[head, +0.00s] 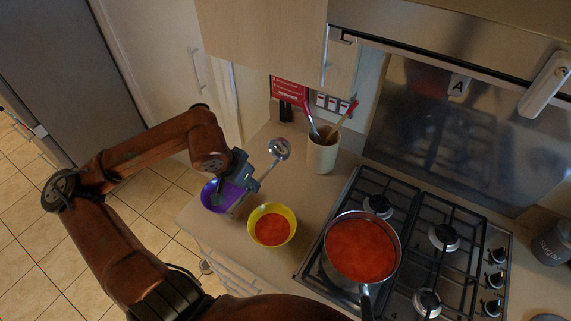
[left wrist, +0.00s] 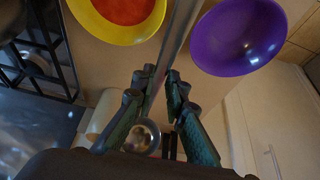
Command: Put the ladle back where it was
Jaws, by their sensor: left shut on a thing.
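The metal ladle (head: 278,149) is in my left gripper (head: 246,183), above the counter's left end in the head view. Its round head points up and toward the back wall. In the left wrist view the ladle's handle (left wrist: 179,32) runs between the fingers of my left gripper (left wrist: 163,90), which are shut on it. The ladle's head (left wrist: 142,136) shows beyond them. A cream utensil crock (head: 322,156) with several utensils stands on the counter, to the right of the ladle and apart from it. My right gripper is not in view.
A purple bowl (head: 210,199) is at the counter's left edge, partly behind my gripper. A yellow bowl (head: 272,242) of red soup stands beside it. A pot (head: 360,247) of red soup is on the gas hob (head: 425,215). Cabinets overhang the back.

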